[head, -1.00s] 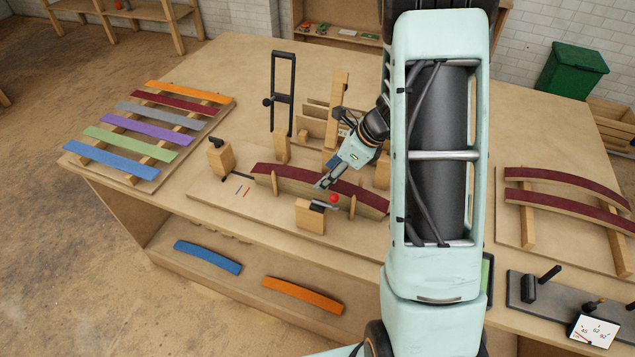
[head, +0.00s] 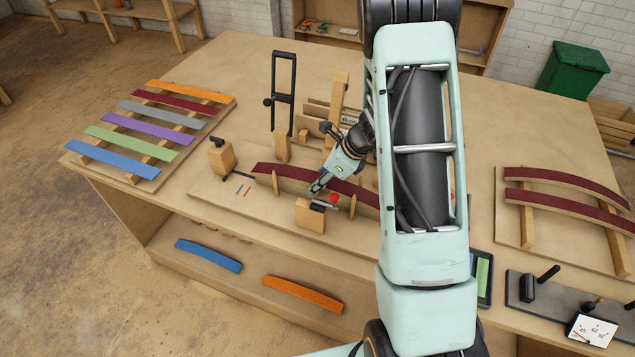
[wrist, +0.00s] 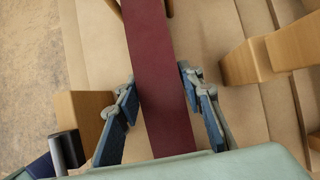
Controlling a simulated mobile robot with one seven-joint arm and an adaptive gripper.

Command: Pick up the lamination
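The lamination is a long, curved dark red strip (head: 347,186) lying on the wooden bending form at the table's front. It also runs through the middle of the wrist view (wrist: 158,60). My gripper (head: 316,187) is at the strip's middle, pointing down at it. In the wrist view my gripper (wrist: 158,82) is open, with one finger on each side of the strip. The fingertips are very close to its edges; I cannot tell whether they touch. My arm hides the strip's right end in the head view.
A wooden block with a red-knobbed clamp (head: 312,214) stands just in front of the form; another block (head: 221,158) stands left. A tall black frame (head: 283,92) rises behind. Coloured strips lie on a left rack (head: 150,173); two dark red curved strips rest on a right rack (head: 528,233).

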